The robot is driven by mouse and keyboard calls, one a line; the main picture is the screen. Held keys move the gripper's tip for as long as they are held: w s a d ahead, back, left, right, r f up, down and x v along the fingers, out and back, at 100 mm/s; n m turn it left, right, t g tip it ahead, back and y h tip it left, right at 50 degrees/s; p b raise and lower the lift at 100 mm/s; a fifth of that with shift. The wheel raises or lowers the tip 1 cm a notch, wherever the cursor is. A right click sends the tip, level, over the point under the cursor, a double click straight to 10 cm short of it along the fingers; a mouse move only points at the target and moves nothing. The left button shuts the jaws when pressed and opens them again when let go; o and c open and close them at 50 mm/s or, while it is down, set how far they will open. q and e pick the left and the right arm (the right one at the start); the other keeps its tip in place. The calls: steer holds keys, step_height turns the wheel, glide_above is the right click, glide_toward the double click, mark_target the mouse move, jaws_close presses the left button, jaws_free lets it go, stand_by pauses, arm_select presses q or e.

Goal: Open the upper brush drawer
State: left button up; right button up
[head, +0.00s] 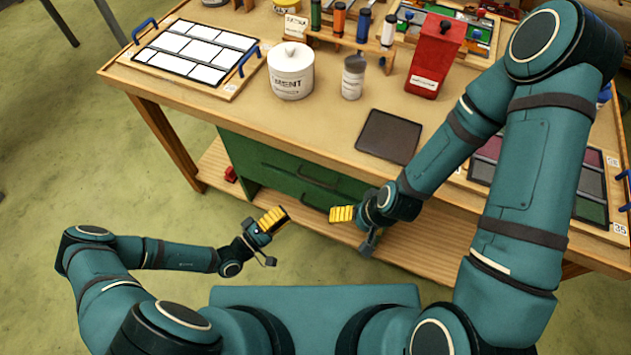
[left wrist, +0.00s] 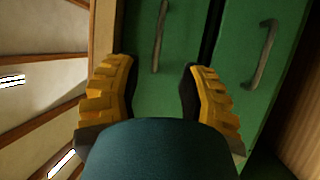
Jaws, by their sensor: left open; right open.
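A green drawer unit sits under the workbench, and its upper drawer (head: 275,160) and lower drawer front show in the head view. The upper drawer's dark bar handle (head: 319,178) is visible; both drawers look shut. My left gripper (head: 272,219), with yellow fingers, is open and empty in front of the unit, apart from it. In the left wrist view my open left gripper (left wrist: 160,90) faces two green fronts, turned sideways, with one handle (left wrist: 160,35) ahead between the fingers and another handle (left wrist: 265,52) to the right. My right gripper (head: 342,214) is open, partly covering the unit's right side.
The workbench top (head: 225,105) overhangs the unit. On it are a cement pot (head: 291,72), a red container (head: 436,58), a dark tray (head: 389,136) and a panel frame (head: 195,50). A wooden lower shelf (head: 425,248) runs beneath. Green floor is clear at left.

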mark_target(315, 181)
arm_select(q)
steer(key=shift+t+y, duration=0.3)
steer(key=x, duration=0.6)
steer(key=b+x, duration=0.1)
steer(key=x, duration=0.6)
steer(key=shift+w+r, duration=0.1)
steer(key=shift+w, duration=0.35)
jaws_close()
